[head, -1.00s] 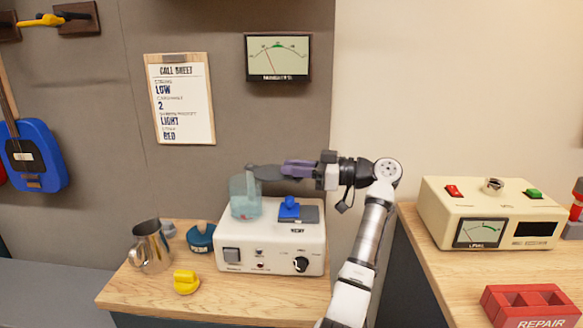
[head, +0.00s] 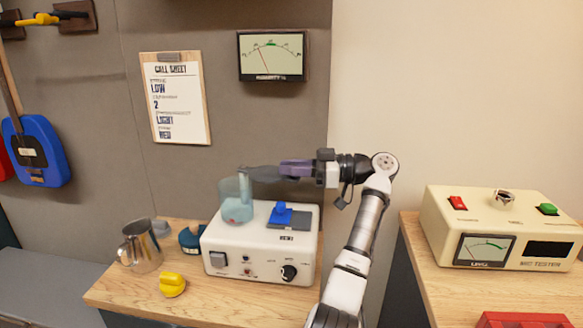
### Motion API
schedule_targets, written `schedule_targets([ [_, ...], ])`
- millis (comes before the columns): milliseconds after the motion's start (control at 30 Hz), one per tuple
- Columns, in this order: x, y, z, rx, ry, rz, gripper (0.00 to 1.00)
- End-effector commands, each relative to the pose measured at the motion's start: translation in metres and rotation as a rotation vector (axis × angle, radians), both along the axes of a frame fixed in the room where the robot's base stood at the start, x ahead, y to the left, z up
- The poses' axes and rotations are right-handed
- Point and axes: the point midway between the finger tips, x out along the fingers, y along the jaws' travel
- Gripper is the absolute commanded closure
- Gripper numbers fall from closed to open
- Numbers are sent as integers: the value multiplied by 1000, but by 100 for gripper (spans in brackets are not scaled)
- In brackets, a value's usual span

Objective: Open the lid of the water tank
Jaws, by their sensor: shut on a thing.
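The water tank (head: 237,202) is a clear, pale blue-green container on the left part of a cream-white machine (head: 260,243). Its lid (head: 259,174) is a dark, flat piece seen nearly edge-on. The lid sits at rim height, off to the upper right of the tank, and the tank's top shows mostly uncovered. My gripper (head: 283,170), with purplish fingers, comes in from the right and is shut on the lid. I cannot tell whether the lid still touches the tank rim.
A blue lever (head: 281,214) stands on the machine below my gripper. A metal pitcher (head: 140,246), a yellow knob-like piece (head: 172,285) and a dark blue round item (head: 191,239) are to the left. A cream tester (head: 497,228) is on the right bench. The wall is behind.

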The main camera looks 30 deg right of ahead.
Motion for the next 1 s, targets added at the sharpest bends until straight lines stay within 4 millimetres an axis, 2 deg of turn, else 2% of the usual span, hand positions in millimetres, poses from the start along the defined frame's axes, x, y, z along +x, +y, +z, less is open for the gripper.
schedule_targets([
  [467,0,0,-1,-1,2,3,100],
  [500,0,0,-1,-1,2,4,77],
  [633,0,0,-1,0,1,3,60],
  [1000,-3,-5,-1,0,0,1,59],
])
